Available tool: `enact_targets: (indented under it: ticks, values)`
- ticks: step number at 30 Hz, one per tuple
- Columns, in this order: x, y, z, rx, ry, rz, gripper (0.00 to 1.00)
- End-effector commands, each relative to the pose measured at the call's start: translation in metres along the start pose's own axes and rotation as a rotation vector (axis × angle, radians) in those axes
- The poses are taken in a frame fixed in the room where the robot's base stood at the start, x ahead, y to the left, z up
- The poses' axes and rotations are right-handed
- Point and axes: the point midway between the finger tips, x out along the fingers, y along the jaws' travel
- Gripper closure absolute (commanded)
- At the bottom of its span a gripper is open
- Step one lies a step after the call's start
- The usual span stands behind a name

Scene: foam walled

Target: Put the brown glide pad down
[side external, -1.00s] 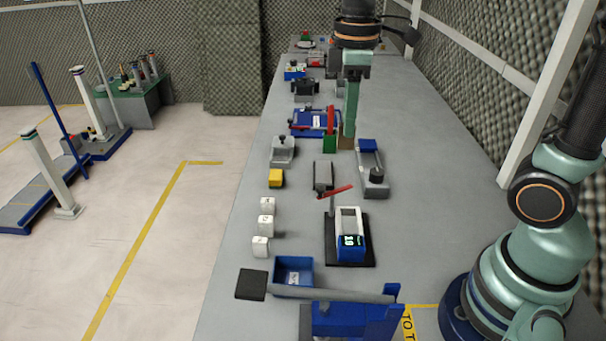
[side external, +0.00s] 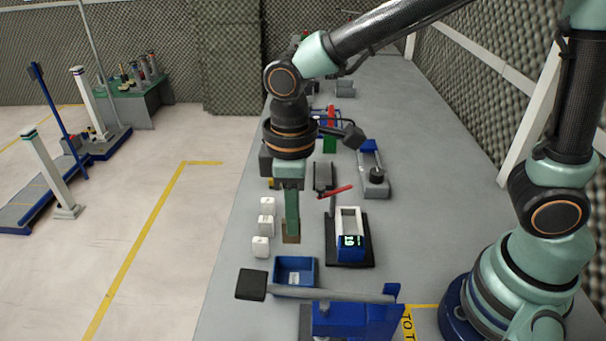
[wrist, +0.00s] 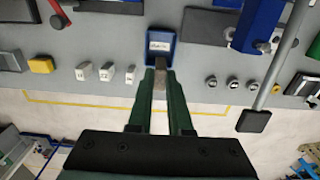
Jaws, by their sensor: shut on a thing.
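The brown glide pad (side external: 291,232) is a small block held at the tips of my gripper (side external: 291,225). The gripper is shut on it, fingers pointing down. In the side view it hangs just behind the blue bin (side external: 281,276), right of the white blocks. In the wrist view the pad (wrist: 160,83) shows as a small brownish-grey patch between the green fingertips (wrist: 160,72), partly hidden by them. The blue bin (wrist: 160,35), with a white label inside, appears just beyond the tips. How high the pad is above the bench is hard to tell.
White blocks (side external: 266,224) stand in a row near the bench's left edge. A blue device with a display (side external: 350,241) stands to the right. A blue fixture with a long grey bar (side external: 330,294) lies in front of the bin. Round pieces (wrist: 231,83) show in the wrist view.

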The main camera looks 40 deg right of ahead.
Motion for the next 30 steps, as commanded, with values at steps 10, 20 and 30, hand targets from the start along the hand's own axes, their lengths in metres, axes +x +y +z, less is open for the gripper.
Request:
enact_targets:
  ticks: [10,20,30]
  values:
    - [0.072,0.000,0.001,0.000,-0.004,-0.001,1.00]
    - [0.105,0.000,0.001,0.000,-0.005,-0.001,1.00]
    - [0.119,0.000,0.000,0.000,0.001,0.000,1.00]
